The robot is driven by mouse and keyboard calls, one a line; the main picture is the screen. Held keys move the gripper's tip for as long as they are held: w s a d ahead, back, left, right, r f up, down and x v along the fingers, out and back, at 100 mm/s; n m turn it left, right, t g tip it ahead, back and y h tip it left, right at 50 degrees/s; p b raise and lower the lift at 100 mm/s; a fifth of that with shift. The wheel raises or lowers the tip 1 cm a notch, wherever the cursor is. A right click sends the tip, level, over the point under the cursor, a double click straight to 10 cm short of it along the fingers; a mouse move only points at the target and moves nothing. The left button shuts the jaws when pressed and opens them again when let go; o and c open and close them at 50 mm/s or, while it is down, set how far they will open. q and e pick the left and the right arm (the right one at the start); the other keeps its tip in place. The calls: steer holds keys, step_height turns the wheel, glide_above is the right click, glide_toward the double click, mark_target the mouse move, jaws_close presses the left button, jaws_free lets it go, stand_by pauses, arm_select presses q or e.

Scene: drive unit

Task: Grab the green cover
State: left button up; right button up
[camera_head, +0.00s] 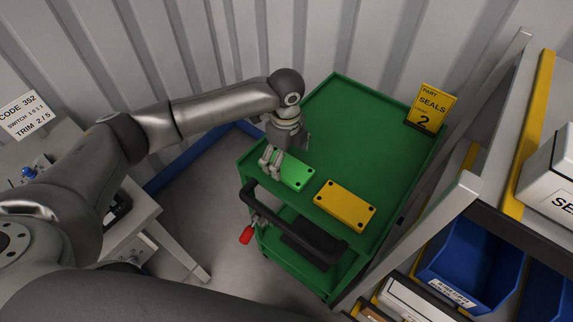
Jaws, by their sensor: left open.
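The green cover (297,172) is a flat bright green plate with small dark holes near its corners. It lies on the top of the green cart (352,118), near the cart's handle edge. My left gripper (270,160) is open, with its fingers pointing down at the left end of the green cover. The fingers and wrist hide part of that end. I cannot tell whether the fingers touch the cover. My right gripper is not in view.
A yellow cover (345,205) lies just right of the green one. A yellow sign (431,106) stands at the cart's far right corner. A black handle (290,225) runs along the cart's front. Shelving with blue bins (470,262) is at the right.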

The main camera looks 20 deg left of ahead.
mark_target(286, 168)
arm_select(q)
step_height(286, 168, down, 2)
steer(key=shift+s+d+f, duration=0.1)
steer(key=shift+s, duration=0.05)
steer(key=shift+f, duration=0.2)
steer(key=shift+c, duration=0.7)
steer(key=c, duration=1.1)
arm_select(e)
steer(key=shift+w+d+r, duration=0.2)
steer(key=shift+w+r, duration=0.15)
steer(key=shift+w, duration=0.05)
arm_select(q)
steer(key=shift+r, duration=0.1)
